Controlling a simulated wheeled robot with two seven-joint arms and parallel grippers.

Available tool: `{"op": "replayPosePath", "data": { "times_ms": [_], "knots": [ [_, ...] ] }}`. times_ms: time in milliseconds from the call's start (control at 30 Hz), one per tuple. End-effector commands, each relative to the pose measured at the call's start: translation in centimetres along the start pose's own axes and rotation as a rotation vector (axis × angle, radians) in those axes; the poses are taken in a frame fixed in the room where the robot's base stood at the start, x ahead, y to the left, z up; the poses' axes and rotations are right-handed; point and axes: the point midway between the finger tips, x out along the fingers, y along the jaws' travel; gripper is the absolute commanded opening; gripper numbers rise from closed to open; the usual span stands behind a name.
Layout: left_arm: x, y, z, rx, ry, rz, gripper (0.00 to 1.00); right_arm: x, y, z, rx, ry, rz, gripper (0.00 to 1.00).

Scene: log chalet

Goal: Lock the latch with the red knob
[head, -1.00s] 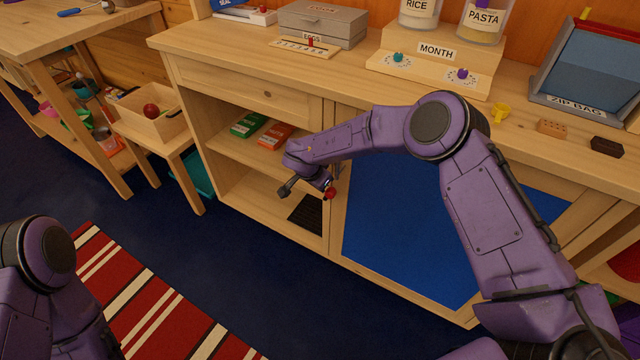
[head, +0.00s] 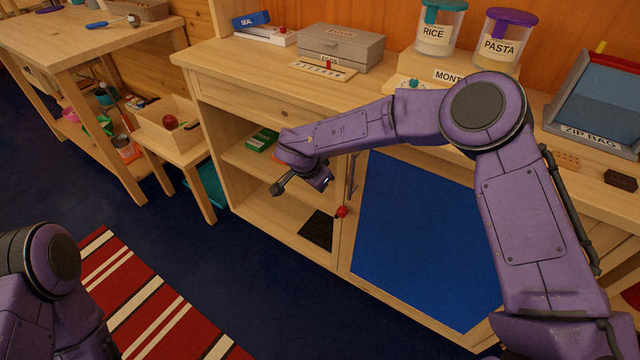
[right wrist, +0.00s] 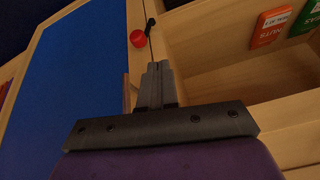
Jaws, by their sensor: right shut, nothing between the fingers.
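The red knob (head: 341,211) is low on the cabinet front, by the frame post between the open shelves and the blue door panel (head: 430,240). A thin dark bar (head: 352,178) of the latch stands above it along the door edge. My right gripper (head: 323,182) is up and left of the knob, apart from it, in front of the open shelf. In the right wrist view its fingers (right wrist: 158,68) are shut and empty, with the red knob (right wrist: 138,38) beyond their tips beside a thin dark rod. My left gripper is out of view.
Open shelves left of the post hold a green box (head: 262,140) and a dark mat (head: 317,230). The countertop above carries a grey box (head: 341,45), jars and a zip bag holder (head: 595,100). A small table (head: 180,145) stands left. The floor before the cabinet is clear.

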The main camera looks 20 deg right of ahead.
Motion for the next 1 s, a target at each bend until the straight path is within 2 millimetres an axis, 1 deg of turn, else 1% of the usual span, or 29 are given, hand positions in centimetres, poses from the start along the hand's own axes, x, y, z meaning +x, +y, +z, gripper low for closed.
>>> {"op": "replayPosePath", "data": {
  "times_ms": [67, 133, 167, 200, 267, 300, 367, 400, 467, 500, 600, 700, 733, 933, 967, 1000],
  "knots": [
    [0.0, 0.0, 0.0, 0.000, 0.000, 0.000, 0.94, 0.5, 0.4, 0.2, -0.005, 0.011, 0.006, 0.00],
    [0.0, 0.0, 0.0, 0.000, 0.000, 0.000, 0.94, 2.5, 2.2, 0.9, -0.033, 0.061, 0.030, 0.00],
    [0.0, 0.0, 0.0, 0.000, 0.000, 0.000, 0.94, 3.9, 3.6, 1.4, -0.053, 0.097, 0.043, 0.00],
    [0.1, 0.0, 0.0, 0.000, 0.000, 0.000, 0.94, 6.2, 6.2, 2.3, -0.092, 0.156, 0.059, 0.00],
    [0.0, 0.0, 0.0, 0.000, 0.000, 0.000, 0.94, 9.8, 11.2, 3.9, -0.175, 0.244, 0.064, 0.00],
    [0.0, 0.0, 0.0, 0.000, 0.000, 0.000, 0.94, 11.8, 15.0, 5.1, -0.239, 0.284, 0.051, 0.00],
    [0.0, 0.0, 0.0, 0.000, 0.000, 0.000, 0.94, 13.9, 20.7, 7.1, -0.329, 0.295, 0.018, 0.00],
    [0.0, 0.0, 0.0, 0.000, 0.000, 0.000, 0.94, 14.7, 24.5, 8.5, -0.383, 0.271, -0.006, 0.00],
    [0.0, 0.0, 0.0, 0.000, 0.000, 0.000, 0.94, 15.0, 29.9, 10.4, -0.441, 0.206, -0.030, 0.00],
    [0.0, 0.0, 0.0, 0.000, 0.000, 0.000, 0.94, 14.7, 32.9, 11.5, -0.466, 0.154, -0.039, 0.00],
    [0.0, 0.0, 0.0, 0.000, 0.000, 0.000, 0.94, 13.6, 38.4, 13.5, -0.491, 0.040, -0.039, 0.00],
    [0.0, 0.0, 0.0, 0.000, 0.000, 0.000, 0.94, 12.7, 40.9, 14.2, -0.491, -0.020, -0.033, 0.00],
    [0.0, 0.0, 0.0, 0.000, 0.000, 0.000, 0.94, 12.6, 41.2, 14.3, -0.491, -0.028, -0.032, 0.00],
    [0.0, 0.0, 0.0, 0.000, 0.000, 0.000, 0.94, 12.6, 41.2, 14.4, -0.488, -0.033, -0.035, 0.00],
    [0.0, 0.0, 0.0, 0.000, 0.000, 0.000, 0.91, 12.6, 41.2, 14.4, -0.488, -0.033, -0.035, 0.00],
    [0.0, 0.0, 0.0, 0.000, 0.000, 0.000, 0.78, 12.6, 41.2, 14.4, -0.488, -0.032, -0.035, 0.00]
  ]
}}
